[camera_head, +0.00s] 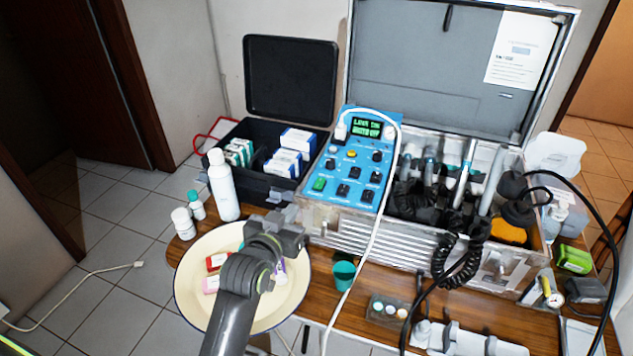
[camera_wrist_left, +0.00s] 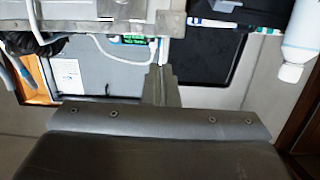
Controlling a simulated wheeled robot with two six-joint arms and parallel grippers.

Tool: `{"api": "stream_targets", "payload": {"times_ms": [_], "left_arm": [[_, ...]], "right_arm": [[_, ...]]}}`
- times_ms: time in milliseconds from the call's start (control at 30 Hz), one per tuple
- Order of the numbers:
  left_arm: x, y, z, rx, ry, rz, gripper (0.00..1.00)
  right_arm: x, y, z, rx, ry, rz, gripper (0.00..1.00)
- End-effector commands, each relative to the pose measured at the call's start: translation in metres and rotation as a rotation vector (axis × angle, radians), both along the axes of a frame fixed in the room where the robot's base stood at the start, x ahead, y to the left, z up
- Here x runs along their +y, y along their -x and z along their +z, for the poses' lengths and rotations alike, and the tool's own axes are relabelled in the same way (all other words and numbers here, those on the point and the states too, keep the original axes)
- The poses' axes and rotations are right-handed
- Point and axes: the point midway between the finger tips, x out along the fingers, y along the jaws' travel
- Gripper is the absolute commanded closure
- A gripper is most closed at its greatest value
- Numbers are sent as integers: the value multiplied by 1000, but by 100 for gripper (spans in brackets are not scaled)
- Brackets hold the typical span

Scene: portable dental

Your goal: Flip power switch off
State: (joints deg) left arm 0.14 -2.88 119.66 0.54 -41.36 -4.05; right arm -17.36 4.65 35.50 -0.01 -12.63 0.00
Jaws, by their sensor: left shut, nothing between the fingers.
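The blue control panel (camera_head: 351,163) stands in the metal case, with a small lit display (camera_head: 367,127) of green text at its top. Several dark switches and knobs sit on it, and one green switch (camera_head: 319,184) is at its lower left. I cannot tell which is the power switch or its position. My left gripper (camera_head: 292,226) is shut and empty, over the plate's upper right, below and left of the panel and apart from it. Its closed fingers (camera_wrist_left: 160,86) show in the left wrist view, where the display (camera_wrist_left: 134,38) also appears. My right gripper is out of view.
A white bottle (camera_head: 223,186) stands left of the panel beside a black box (camera_head: 258,135) of cartons. A cream plate (camera_head: 190,262) lies under my left arm. A white cable (camera_head: 372,240) hangs across the panel. A green cup (camera_head: 344,273) stands on the wooden table.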

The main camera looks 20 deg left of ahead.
Motion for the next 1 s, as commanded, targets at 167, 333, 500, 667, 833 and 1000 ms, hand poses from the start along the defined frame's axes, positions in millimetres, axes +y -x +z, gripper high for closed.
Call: {"api": "stream_targets", "payload": {"times_ms": [167, 333, 500, 667, 833, 1000], "left_arm": [[-12, -22, 29, -111, 13, -14, 100], [-14, -25, 34, -133, 16, -16, 100], [-14, -25, 34, -131, 15, -15, 100], [-14, -29, 33, -130, 14, -15, 100], [-15, -47, 33, -129, 13, -17, 100], [-16, -76, 31, -129, 12, -17, 100]], "right_arm": [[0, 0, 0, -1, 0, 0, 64], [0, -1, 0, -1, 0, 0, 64], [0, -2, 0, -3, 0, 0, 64], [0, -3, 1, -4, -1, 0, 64], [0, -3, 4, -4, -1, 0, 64], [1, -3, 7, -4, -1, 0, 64]]}}
